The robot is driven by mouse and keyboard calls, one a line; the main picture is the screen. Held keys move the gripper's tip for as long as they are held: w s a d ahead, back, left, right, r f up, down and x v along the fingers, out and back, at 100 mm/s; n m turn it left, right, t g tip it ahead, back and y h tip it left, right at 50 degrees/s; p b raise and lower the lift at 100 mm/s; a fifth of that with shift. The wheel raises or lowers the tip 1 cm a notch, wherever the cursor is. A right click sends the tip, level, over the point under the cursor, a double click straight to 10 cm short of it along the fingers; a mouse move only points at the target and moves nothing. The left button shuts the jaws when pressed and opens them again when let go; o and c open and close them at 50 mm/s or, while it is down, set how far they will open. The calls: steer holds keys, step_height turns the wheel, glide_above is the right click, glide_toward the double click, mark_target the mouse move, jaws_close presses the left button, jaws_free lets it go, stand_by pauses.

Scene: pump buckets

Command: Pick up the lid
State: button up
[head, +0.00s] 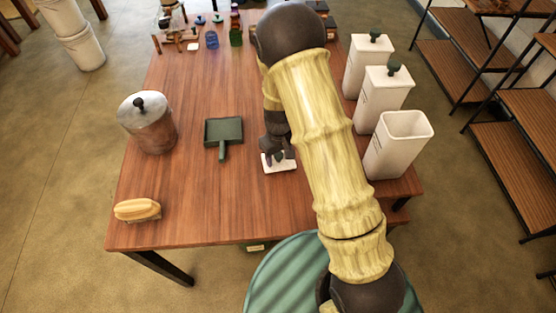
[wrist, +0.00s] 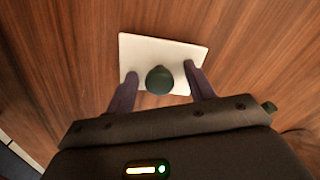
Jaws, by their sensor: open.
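The lid (wrist: 165,50) is a flat white rectangle with a round dark green knob (wrist: 159,80) on top. It lies on the wooden table and also shows in the head view (head: 283,167), partly hidden by my gripper. My gripper (wrist: 160,75) is open, pointing down over the lid. Its two fingers stand on either side of the knob, with a gap on each side. I cannot tell exactly how high the fingertips are above the lid. In the head view my gripper (head: 277,157) is low over the table.
An open white canister (head: 398,145) stands at the right edge, in front of two lidded white canisters (head: 383,92). A green dustpan (head: 223,132), a metal pot (head: 149,122) and a yellow-topped brush (head: 138,210) are to the left. The table (head: 205,200) is clear at the front middle.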

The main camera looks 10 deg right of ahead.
mark_target(279, 154)
stand_by(0.4)
steer(key=c, duration=1.1)
steer(key=shift+r, duration=0.15)
step_height(279, 154, up, 10)
steer(key=shift+f, duration=0.1)
